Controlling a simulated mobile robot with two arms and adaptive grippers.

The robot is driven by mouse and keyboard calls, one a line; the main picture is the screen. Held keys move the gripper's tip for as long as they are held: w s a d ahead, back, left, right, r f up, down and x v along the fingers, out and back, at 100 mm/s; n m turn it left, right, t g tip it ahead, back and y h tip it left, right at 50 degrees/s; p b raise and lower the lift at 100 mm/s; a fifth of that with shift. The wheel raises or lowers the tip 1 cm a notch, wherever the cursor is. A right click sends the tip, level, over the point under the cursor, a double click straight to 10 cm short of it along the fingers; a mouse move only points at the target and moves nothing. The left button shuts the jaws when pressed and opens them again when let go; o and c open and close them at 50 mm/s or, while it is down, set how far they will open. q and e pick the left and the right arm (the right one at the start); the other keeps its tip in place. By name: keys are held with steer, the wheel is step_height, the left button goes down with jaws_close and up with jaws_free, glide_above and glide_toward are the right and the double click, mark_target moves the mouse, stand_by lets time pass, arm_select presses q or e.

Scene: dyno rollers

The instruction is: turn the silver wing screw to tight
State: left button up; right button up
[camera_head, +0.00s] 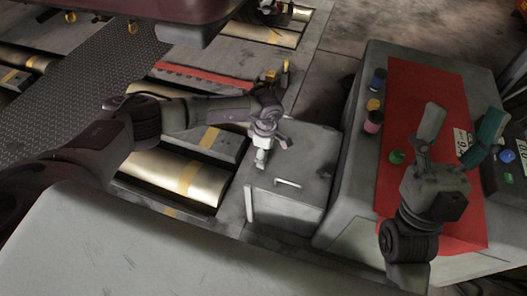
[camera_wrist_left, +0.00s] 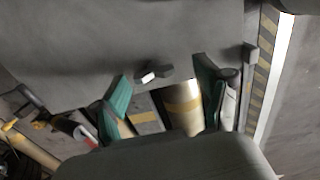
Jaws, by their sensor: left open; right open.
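My right gripper (camera_head: 461,135) is open and empty above a red panel, fingers pointing up in the picture.
Brass-coloured rollers (camera_head: 175,177) lie left of the box. A grey cabinet with a red top panel (camera_head: 405,90) stands to the right, carrying knobs, small cylinders (camera_head: 373,121) and meters.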

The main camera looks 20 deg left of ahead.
arm_select(q)
step_height(320, 180, up, 12)
steer(key=shift+s+a, duration=0.25)
stand_by(0.6)
